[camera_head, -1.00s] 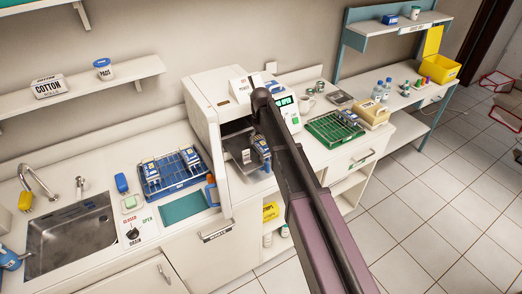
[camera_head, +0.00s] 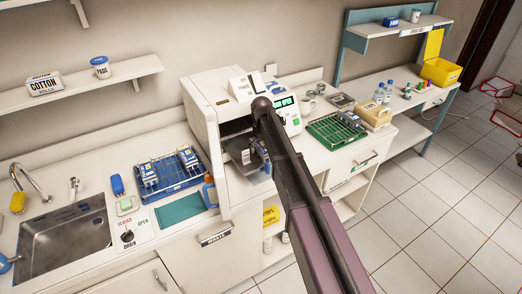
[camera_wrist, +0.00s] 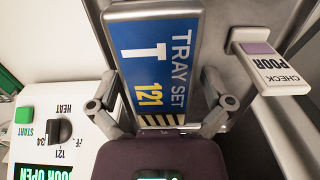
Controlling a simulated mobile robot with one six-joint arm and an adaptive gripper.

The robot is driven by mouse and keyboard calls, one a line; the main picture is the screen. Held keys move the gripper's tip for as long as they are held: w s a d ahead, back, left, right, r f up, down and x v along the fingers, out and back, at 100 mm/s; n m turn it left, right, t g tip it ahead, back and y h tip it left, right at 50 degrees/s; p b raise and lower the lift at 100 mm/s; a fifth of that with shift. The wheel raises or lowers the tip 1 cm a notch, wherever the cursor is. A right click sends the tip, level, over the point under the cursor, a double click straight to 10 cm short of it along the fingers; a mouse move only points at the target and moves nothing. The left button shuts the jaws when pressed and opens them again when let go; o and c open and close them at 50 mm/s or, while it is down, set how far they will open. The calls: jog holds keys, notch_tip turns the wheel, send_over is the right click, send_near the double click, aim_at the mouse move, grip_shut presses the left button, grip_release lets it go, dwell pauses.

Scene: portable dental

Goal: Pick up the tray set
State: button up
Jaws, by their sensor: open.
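My gripper (camera_wrist: 163,104) is open, with one finger on each side of the pack's near part. I cannot tell whether the fingers touch it. In the head view my arm hides most of the gripper and pack.
A white and purple piece (camera_wrist: 258,62) marked CHECK stands right of the pack. The steriliser's control panel (camera_wrist: 60,135) is close on the left, reading DOOR OPEN. A blue rack (camera_head: 172,184) and green rack (camera_head: 325,131) stand on either side of the steriliser.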

jog(key=c, duration=1.2)
jog(key=shift+o, duration=0.2)
jog(key=shift+r, duration=0.15)
notch_tip(320, 180, up, 10)
jog(key=p, duration=1)
jog(key=shift+f, duration=0.2)
jog(key=shift+r, duration=0.1)
notch_tip(320, 180, up, 10)
jog(key=p, duration=1.1)
send_over(262, 144)
jog(key=shift+s+r, duration=0.15)
jog(key=shift+r, duration=0.05)
jog(key=shift+b, duration=0.3)
